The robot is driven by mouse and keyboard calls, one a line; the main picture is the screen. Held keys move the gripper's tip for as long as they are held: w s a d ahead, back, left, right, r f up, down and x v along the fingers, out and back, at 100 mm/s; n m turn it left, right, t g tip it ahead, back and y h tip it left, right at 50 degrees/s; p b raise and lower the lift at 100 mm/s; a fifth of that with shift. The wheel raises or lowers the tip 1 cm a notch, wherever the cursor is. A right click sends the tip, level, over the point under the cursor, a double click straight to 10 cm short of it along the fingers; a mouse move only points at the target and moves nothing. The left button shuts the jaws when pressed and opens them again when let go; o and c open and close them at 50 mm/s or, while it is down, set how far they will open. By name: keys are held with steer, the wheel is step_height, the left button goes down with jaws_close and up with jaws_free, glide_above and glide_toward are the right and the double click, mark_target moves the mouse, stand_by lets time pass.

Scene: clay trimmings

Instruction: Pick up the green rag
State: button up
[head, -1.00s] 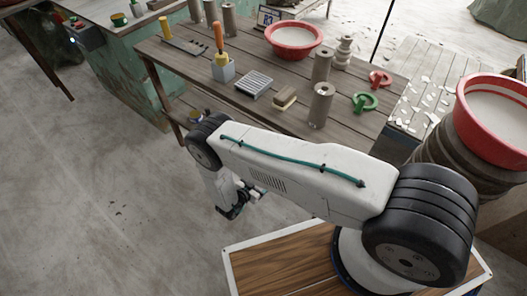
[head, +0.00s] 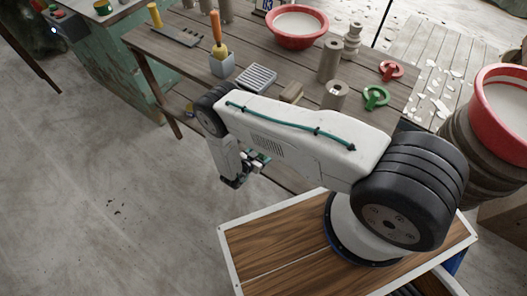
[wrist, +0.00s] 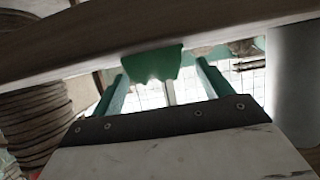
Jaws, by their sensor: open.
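My gripper (head: 258,160) is low beside the near long side of the wooden table, below its top. In the wrist view, its two teal fingers (wrist: 161,76) stand apart with a gap between them. A green piece (wrist: 152,62) shows between the fingers, against the underside of a dark wooden beam, with a pale strip below it. It may be the green rag, but I cannot tell for sure, nor how far off it is. No green rag is clear in the head view. The arm hides part of the table edge.
Another red basin (head: 500,110) stands at right. The floor at left is open.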

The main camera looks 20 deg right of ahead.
steer(key=shift+x, duration=1.55)
steer(key=shift+r, duration=0.1)
steer(key=c, duration=1.1)
steer(key=shift+o, duration=0.2)
steer(key=shift+r, duration=0.1)
